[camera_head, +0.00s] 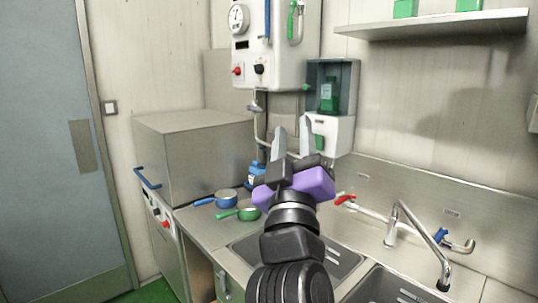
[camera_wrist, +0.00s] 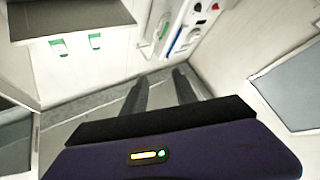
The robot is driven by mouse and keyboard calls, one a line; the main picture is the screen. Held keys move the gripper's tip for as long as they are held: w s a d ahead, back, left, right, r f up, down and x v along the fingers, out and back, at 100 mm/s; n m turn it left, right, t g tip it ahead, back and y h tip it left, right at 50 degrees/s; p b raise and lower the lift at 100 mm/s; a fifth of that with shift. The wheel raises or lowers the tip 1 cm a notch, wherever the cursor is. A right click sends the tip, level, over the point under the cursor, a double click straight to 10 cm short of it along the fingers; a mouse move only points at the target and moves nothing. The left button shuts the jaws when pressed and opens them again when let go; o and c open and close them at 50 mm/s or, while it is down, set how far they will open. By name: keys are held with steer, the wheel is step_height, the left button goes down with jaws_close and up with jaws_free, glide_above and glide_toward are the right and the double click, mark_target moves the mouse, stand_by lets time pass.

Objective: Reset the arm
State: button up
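My gripper (camera_head: 292,145) is raised in front of the wall above the sink counter in the head view. Its two fingers point up and stand apart with nothing between them. In the wrist view my gripper (camera_wrist: 160,88) also shows two dark fingers apart and empty. The fingers point toward the wall, and no object touches them. The purple wrist body (camera_head: 315,183) sits below the fingers, and my arm hides part of the counter and the sink behind it.
A metal counter (camera_head: 195,222) holds a blue pan (camera_head: 226,198) and a green pan (camera_head: 248,213). A steel box-shaped appliance (camera_head: 195,150) stands left. A dispenser (camera_head: 330,135) and a white boiler (camera_head: 275,65) hang on the wall. Sink taps (camera_head: 400,215) rise at right, below a shelf (camera_head: 440,25).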

steer(key=s+d+f+g+y, duration=0.15)
steer(key=s+f, duration=0.25)
steer(key=f, duration=0.4)
steer(key=s+d+f+n+y, duration=0.1)
steer(key=s+f+y, duration=0.25)
steer(key=f, duration=0.35)
steer(key=s+d+f+g+y, duration=0.1)
steer(key=s+f+y, duration=0.1)
steer(key=s+f, duration=0.45)
steer(key=s+d+f+m+g+h, duration=0.1)
steer(key=s+d+f, duration=0.3)
steer(key=s, duration=0.6)
steer(key=s+d+f+m+g+h, duration=0.2)
steer(key=s+d+f+m+g, duration=0.1)
steer(key=s+f, duration=0.5)
steer(key=s+d+f+m+g+h, duration=0.1)
steer(key=s+d+f, duration=0.4)
steer(key=s, duration=0.8)
step_height(320, 180, down, 2)
steer(key=shift+s+d+f+m+g+h, duration=0.1)
steer(key=shift+s+d+m+g+h, duration=0.25)
steer(key=shift+m+g, duration=0.55)
steer(key=shift+w, duration=0.1)
